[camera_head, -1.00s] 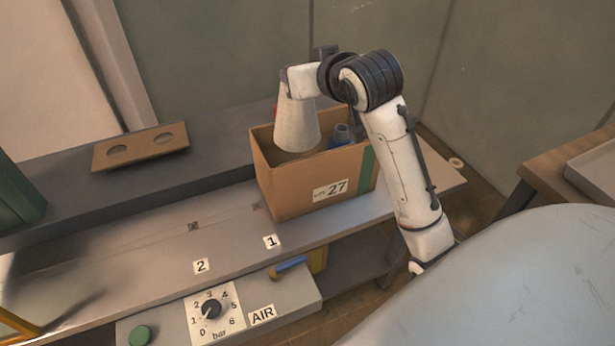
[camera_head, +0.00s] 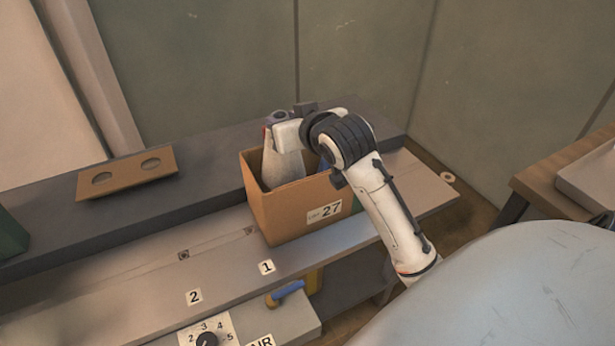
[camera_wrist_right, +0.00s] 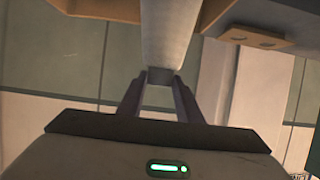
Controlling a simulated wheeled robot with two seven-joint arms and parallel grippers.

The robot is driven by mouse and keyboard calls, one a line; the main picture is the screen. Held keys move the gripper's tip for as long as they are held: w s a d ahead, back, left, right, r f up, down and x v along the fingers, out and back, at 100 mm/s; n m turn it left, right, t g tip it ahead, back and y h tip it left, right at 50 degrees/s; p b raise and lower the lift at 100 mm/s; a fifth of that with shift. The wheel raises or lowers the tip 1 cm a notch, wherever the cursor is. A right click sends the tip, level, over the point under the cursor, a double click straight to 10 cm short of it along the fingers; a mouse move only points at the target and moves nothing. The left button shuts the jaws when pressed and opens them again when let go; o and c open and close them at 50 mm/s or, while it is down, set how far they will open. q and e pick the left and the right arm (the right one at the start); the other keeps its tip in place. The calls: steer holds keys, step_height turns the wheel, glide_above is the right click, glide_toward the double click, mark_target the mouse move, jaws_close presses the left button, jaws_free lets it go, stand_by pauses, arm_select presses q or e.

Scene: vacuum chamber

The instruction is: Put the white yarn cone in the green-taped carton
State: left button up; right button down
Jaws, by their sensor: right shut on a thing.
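The white yarn cone (camera_head: 283,168) is inside the cardboard carton (camera_head: 292,215), its lower part hidden behind the front wall. I cannot tell whether it touches the bottom. My right gripper (camera_head: 284,130) is above the carton, shut on the cone's narrow top end. In the wrist view the fingers (camera_wrist_right: 160,82) hold the cone (camera_wrist_right: 165,40) between them. The carton carries a label reading 27; its green tape, on the right end, is now hidden by my arm. My left gripper is not in view.
A blue item partly shows in the carton beside the cone. The carton stands on a grey bench (camera_head: 150,262) with labels 1 and 2. A brown board with two holes (camera_head: 127,180) lies on the raised ledge at left. The bench left of the carton is clear.

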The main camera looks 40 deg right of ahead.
mark_target(290, 164)
step_height(290, 164, down, 10)
steer(key=shift+w+f, duration=0.1)
stand_by(0.4)
steer(key=shift+f, duration=0.5)
steer(key=c, duration=1.3)
jaws_free()
steer(key=shift+f, duration=0.1)
steer(key=shift+o, duration=0.2)
steer(key=shift+r, duration=0.2)
steer(key=v, duration=1.2)
steer(key=shift+r, duration=0.35)
